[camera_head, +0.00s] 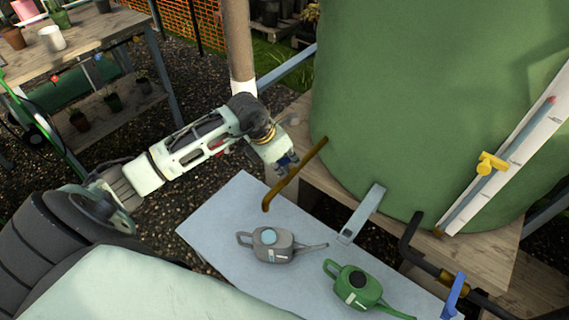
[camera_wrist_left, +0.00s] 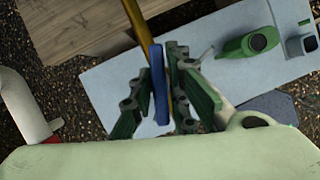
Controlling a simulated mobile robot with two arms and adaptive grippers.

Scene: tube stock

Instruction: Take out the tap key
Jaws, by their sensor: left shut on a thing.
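The tap key is a long brass-coloured rod with a blue grip. In the head view the rod (camera_head: 298,173) slants beside the green tank, over the far edge of the pale blue-grey table, its lower end bent. My left gripper (camera_head: 285,162) is at its blue part. In the left wrist view the blue grip (camera_wrist_left: 159,85) is between the green fingers of my left gripper (camera_wrist_left: 165,95), which is shut on it. The rod runs out past the top of that view. Whether its ends touch anything is unclear. My right gripper is not in view.
On the table (camera_head: 215,228) stand a grey watering can (camera_head: 283,245) and a green one (camera_head: 352,280). A pale post (camera_head: 238,40) rises behind my left wrist.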

